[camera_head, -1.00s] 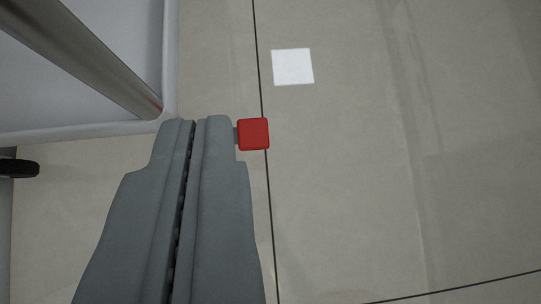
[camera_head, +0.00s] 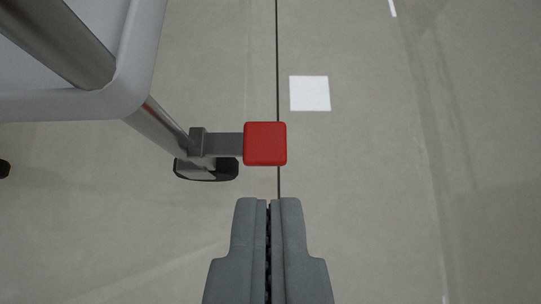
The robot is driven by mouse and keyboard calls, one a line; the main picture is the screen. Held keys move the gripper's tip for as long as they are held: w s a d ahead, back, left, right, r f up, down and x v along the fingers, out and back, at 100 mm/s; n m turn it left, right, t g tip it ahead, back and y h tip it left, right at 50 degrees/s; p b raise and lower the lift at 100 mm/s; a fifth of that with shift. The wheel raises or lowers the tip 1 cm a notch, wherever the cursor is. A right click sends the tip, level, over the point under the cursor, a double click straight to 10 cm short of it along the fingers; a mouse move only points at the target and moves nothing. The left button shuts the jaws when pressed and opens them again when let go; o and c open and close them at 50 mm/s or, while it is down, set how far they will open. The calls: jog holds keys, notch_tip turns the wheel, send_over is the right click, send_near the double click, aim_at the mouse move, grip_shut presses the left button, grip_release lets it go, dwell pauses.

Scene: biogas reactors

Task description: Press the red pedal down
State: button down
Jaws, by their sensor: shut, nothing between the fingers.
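The red pedal (camera_head: 265,143) is a square red pad on a short dark grey arm. The arm joins a metal leg of a white-topped stand at the left. My gripper (camera_head: 268,200) is shut and empty, pointing up the picture, with its tips just below the pedal in the view. A strip of floor shows between the tips and the pedal, so they look apart. The height of the tips over the pedal cannot be told. The whole red pad is visible.
The stand's pale top (camera_head: 120,90) and a metal post (camera_head: 60,40) fill the upper left. A dark foot (camera_head: 206,170) sits under the leg. A white square (camera_head: 310,93) marks the grey floor. The floor at the right is clear.

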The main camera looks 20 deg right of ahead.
send_over(282, 166)
jog(key=a, duration=0.1)
jog(key=f, duration=0.7)
jog(key=shift+w, duration=0.25)
notch_tip(282, 166, down, 2)
jog(key=shift+w, duration=0.1)
jog(key=shift+f, duration=1.05)
jog(key=shift+d+f+m+t+y, duration=0.2)
jog(key=shift+d+f+m+y, duration=0.1)
jog(key=shift+f+y, duration=0.2)
jog(key=shift+d+f+m+t+y, duration=0.2)
jog(key=shift+f+m+y, duration=0.15)
jog(key=shift+y, duration=0.25)
jog(key=shift+f, duration=1.05)
jog(key=shift+s+f, duration=0.1)
jog(key=shift+s, duration=0.1)
